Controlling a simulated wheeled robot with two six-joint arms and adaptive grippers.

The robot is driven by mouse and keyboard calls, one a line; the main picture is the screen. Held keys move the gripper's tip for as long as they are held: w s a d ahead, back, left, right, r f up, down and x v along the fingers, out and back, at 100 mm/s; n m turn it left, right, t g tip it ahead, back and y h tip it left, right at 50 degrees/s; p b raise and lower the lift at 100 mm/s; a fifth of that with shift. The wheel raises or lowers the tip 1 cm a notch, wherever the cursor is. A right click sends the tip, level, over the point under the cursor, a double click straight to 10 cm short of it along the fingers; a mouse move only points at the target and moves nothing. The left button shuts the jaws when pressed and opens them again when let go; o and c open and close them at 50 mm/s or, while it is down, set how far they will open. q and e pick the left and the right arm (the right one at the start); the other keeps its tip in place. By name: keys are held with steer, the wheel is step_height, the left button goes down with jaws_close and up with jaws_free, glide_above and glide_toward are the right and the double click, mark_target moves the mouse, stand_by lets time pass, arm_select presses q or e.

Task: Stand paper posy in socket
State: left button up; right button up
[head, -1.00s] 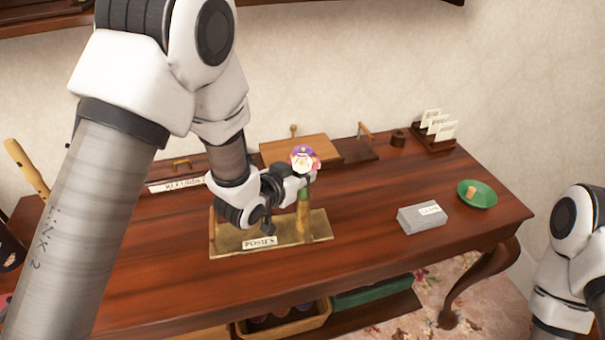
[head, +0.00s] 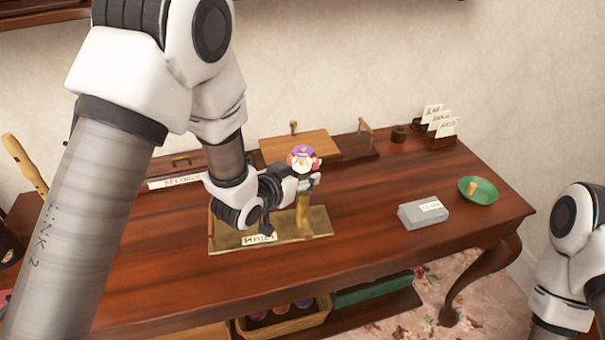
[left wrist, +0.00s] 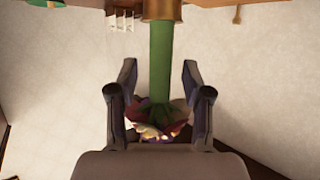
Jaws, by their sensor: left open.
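The paper posy (head: 303,160) has a purple, white and pink bloom on a green stem. It stands upright, with its stem's lower end in a brass-coloured upright socket (head: 304,215) on the tray labelled posies. The left wrist view shows the green stem (left wrist: 161,65) running into the socket's rim (left wrist: 162,12), with the bloom at the other end. My left gripper (head: 306,184) is open around the posy just below the bloom. In the left wrist view its fingers (left wrist: 158,92) are on either side with gaps to the stem. My right gripper is out of view.
The brass-coloured tray (head: 232,236) lies on the wooden desk. A grey labelled box (head: 420,215) and a green dish (head: 481,194) stand to the right. A wooden board (head: 298,147) and a card holder (head: 436,139) are behind. The desk's front right is clear.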

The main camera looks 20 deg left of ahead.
arm_select(q)
steer(key=v, duration=0.6)
steer(key=shift+s+r, duration=0.2)
steer(key=shift+s, duration=0.15)
